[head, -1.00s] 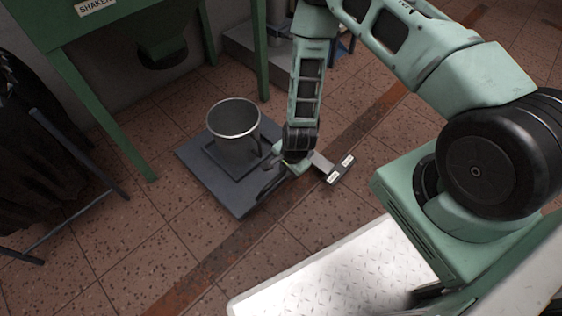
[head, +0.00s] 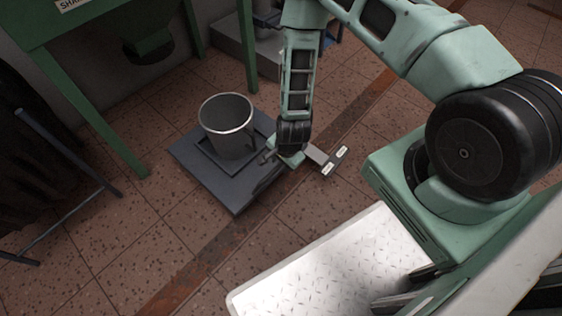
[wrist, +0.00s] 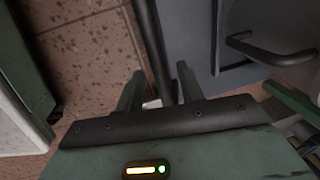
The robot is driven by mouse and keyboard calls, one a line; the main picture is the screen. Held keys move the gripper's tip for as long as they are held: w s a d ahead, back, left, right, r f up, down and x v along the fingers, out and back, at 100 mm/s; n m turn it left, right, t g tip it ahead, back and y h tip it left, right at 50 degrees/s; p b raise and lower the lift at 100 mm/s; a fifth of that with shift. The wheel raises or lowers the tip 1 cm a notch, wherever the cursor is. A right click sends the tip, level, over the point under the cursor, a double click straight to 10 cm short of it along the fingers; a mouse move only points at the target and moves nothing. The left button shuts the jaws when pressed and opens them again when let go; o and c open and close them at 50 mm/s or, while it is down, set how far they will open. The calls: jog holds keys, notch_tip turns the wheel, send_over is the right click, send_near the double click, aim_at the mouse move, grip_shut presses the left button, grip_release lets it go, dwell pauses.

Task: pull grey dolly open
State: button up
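The grey dolly (head: 237,196) is a low flat platform on the tiled floor, left of centre in the head view. A grey metal bucket (head: 228,127) stands upright on it. My gripper (head: 270,160) is low at the dolly's right side. In the wrist view my gripper (wrist: 160,92) has its two dark fingers apart. A dark bar (wrist: 153,45) runs down towards the gap between them; whether they touch it I cannot tell.
A green frame (head: 105,140) marked as a shaker stands behind to the left. A dark metal stand (head: 65,150) is at the far left. A grey plinth (head: 230,50) stands at the back. Floor in front of the dolly is clear.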

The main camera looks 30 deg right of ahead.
jog(key=s+r+p, duration=0.1)
jog(key=r+p, duration=0.2)
jog(key=r, duration=0.5)
jog(key=s+d+r+p, duration=0.1)
jog(key=s+r+p, duration=0.1)
jog(key=r, duration=0.7)
jog(key=shift+p, duration=0.7)
jog(key=shift+s, duration=0.1)
jog(key=a+r+n+y, duration=0.1)
jog(key=a+r+n, duration=0.4)
jog(key=r, duration=0.3)
jog(key=a+r+n+y, duration=0.1)
jog(key=a+r+n, duration=0.4)
jog(key=r, duration=0.3)
jog(key=s+a+r+n+g+h, duration=0.2)
jog(key=s+r+n, duration=1)
jog(key=s+r, duration=0.3)
notch_tip(320, 180, up, 31)
jog(key=p, duration=2.9)
jog(key=shift+w+d+f, duration=0.2)
jog(key=shift+w+d, duration=0.1)
jog(key=shift+w, duration=0.1)
jog(key=shift+s, duration=0.1)
